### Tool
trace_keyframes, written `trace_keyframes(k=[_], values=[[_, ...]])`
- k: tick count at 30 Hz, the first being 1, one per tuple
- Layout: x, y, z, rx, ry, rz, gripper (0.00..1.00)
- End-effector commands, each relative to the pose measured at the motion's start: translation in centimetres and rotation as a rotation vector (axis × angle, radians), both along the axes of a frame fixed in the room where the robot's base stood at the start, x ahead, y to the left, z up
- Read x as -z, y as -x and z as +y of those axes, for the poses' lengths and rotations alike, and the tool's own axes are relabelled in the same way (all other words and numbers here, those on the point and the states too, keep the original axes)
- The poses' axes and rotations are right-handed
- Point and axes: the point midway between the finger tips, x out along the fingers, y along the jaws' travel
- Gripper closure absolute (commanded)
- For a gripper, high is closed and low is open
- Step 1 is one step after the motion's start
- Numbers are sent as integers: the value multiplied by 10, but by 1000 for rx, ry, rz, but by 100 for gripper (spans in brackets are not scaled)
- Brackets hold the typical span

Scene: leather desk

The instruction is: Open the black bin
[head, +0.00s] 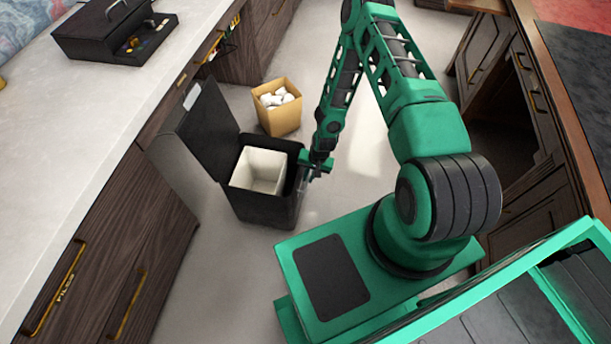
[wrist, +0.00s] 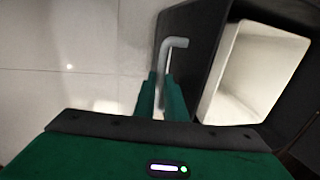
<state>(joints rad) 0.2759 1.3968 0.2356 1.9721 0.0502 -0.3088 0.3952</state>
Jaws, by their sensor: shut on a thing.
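The black bin (head: 265,208) stands on the floor between the cabinets. Its lid (head: 207,133) is raised and tilts back to the left, so the white inner bucket (head: 259,170) shows from above and looks empty. My gripper (head: 314,174) is at the bin's right side. In the wrist view, my gripper (wrist: 163,98) is shut on a grey bent handle (wrist: 174,43) beside the bin's dark rim. The white inner bucket (wrist: 255,72) lies to the right there. The fingers partly hide the handle's lower part.
A tan box (head: 277,118) with white crumpled items stands just behind the bin. Dark wood drawers (head: 110,250) line the left, close to the lid. An open black case (head: 115,30) sits on the pale countertop (head: 75,110). Cabinets (head: 505,100) stand at the right.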

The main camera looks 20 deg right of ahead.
Motion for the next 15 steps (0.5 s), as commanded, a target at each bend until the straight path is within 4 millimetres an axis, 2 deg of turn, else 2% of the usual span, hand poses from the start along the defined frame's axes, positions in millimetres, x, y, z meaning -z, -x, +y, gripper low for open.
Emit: trace_keyframes(k=[2, 3, 15], values=[[0, 0, 1, 0, -1, -1, 100], [0, 0, 1, 0, -1, -1, 82], [-4, 0, 0, 0, 0, -1, 82]])
